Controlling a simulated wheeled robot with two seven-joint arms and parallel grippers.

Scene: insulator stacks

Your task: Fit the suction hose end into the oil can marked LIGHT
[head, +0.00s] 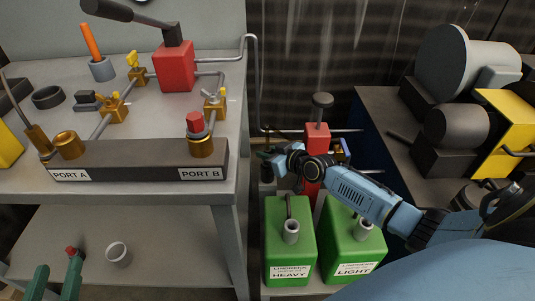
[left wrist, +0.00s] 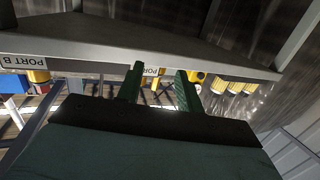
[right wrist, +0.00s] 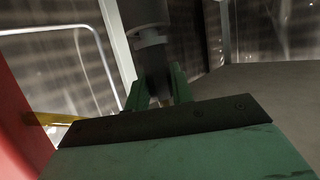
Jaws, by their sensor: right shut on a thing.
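The green can marked LIGHT (head: 345,252) stands upright on the low shelf in the head view, its grey neck (head: 367,231) facing up. The similar green can marked HEAVY (head: 289,250) stands to its left. My right gripper (head: 270,158) is above and behind the HEAVY can, left of the red pump. It is shut on a dark cylindrical piece with a grey collar (right wrist: 150,38); I cannot tell whether this is the suction hose end. My left gripper (head: 58,278), at the lower left, is open and empty; its parted fingers show in the left wrist view (left wrist: 160,88).
A red pump with a black knob (head: 316,142) stands behind the cans. The grey workbench (head: 222,110) at left carries a block (head: 140,160) labelled PORT A and PORT B. A grey machine (head: 450,65) is at right. My right forearm passes above the LIGHT can.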

